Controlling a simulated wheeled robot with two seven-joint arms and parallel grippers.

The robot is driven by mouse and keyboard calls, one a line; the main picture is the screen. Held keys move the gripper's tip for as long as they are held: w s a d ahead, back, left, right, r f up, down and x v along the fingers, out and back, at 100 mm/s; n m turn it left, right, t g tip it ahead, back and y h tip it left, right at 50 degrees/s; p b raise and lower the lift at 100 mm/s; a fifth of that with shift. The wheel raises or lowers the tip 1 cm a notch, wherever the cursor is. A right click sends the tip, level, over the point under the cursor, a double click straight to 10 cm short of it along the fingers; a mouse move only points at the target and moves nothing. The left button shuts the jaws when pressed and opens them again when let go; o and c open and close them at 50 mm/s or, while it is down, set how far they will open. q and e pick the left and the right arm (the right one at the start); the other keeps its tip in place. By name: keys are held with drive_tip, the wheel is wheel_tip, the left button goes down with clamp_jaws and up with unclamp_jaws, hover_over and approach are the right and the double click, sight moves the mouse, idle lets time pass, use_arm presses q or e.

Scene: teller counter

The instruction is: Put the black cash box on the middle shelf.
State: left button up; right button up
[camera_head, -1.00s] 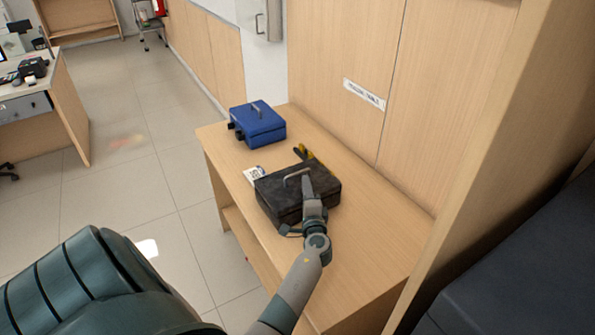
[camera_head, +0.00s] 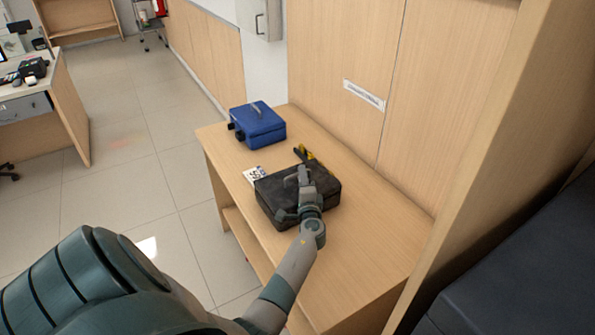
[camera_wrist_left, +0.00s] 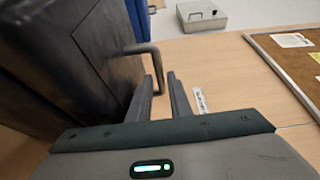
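The black cash box (camera_head: 330,196) lies on the wooden counter (camera_head: 375,235) in the head view, with its grey handle on top mostly covered by my left gripper (camera_head: 304,176). In the left wrist view the box (camera_wrist_left: 75,60) fills the left side, and its bent handle (camera_wrist_left: 157,66) reaches down between the two fingers of my left gripper (camera_wrist_left: 161,95). The fingers are apart, with a gap around the handle end. My right gripper is in neither view. I cannot pick out a middle shelf.
A blue cash box (camera_head: 262,128) stands behind the black one. A yellow-and-black item (camera_head: 309,157) and a white card (camera_head: 254,174) lie beside the black box. A wooden panel rises along the right. The left wrist view shows a grey box (camera_wrist_left: 193,18) and a cork board (camera_wrist_left: 290,55).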

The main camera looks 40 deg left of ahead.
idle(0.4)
use_arm(q)
clamp_jaws()
idle(1.2)
drive_tip(key=shift+r, duration=0.2)
